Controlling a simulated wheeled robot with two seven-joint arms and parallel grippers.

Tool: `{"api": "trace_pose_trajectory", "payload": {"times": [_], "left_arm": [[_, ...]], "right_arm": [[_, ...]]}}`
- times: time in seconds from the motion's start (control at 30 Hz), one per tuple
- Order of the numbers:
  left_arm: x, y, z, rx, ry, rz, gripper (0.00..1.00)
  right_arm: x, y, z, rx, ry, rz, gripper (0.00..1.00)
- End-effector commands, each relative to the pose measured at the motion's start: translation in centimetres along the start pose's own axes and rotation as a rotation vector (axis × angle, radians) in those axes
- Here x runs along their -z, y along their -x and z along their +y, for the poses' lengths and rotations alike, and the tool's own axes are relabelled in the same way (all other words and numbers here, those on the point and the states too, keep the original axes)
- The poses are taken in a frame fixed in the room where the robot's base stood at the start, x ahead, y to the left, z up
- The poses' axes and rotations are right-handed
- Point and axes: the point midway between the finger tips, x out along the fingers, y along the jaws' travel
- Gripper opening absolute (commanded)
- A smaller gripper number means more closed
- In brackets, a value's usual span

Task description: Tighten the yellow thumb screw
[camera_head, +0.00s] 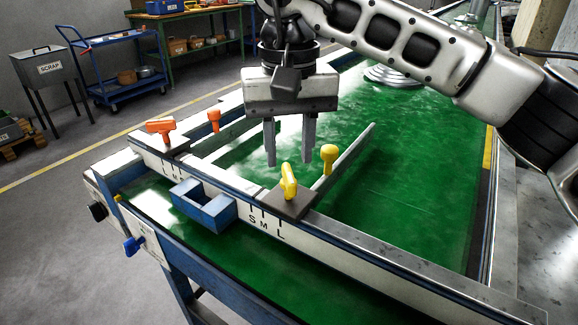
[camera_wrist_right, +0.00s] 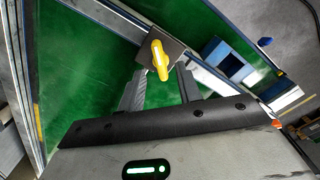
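The yellow thumb screw (camera_head: 289,181) stands on a dark block (camera_head: 277,203) on the near rail, above the S M L marks. A second yellow part, a round knob (camera_head: 329,155), stands just behind it by a grey guide bar (camera_head: 350,152). My right gripper (camera_head: 290,158) points down with its fingers apart and empty, above and a little behind the thumb screw. In the right wrist view the thumb screw (camera_wrist_right: 160,58) appears between and beyond the two fingertips, and no contact shows. The round knob cannot be made out separately there. My left gripper is not in view.
A green conveyor belt (camera_head: 400,220) lies under the rails. An orange thumb screw (camera_head: 160,128) and an orange knob (camera_head: 214,120) stand at the left. Silver discs (camera_head: 393,77) lie farther back.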

Motion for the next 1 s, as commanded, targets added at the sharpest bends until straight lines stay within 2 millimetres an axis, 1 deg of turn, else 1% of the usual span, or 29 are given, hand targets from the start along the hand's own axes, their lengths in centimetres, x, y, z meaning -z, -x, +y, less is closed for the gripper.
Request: {"api": "trace_pose_trajectory", "payload": {"times": [0.03, 0.2, 0.33, 0.6, 0.63, 0.67, 0.7, 0.73, 0.77, 1.0], "left_arm": [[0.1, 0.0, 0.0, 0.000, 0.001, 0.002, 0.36], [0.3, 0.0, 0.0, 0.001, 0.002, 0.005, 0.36], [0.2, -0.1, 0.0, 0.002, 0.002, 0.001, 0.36], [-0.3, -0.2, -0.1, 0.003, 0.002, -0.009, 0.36], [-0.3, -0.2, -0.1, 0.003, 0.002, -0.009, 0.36], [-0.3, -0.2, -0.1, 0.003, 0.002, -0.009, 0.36], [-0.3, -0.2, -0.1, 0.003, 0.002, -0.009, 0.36], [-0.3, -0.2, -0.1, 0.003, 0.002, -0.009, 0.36], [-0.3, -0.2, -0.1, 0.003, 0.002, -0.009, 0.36], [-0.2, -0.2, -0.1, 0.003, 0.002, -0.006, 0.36]], "right_arm": [[-0.1, -1.0, 0.0, 0.001, 0.000, -0.003, 0.35], [0.0, -2.9, 0.0, 0.001, 0.000, -0.001, 0.35], [0.0, -3.5, 0.0, 0.001, 0.000, 0.000, 0.35], [0.0, -3.7, 0.0, 0.001, 0.000, 0.000, 0.35], [0.0, -3.7, 0.0, 0.001, 0.000, 0.000, 0.29], [0.0, -3.6, 0.0, 0.001, 0.000, 0.000, 0.21], [0.0, -3.6, 0.0, 0.001, 0.000, 0.000, 0.10], [0.0, -3.6, 0.0, 0.001, 0.000, 0.000, 0.01], [0.0, -3.6, 0.0, 0.001, 0.000, 0.000, 0.00], [0.0, -3.6, 0.0, 0.001, -0.010, 0.001, 0.00]]}}
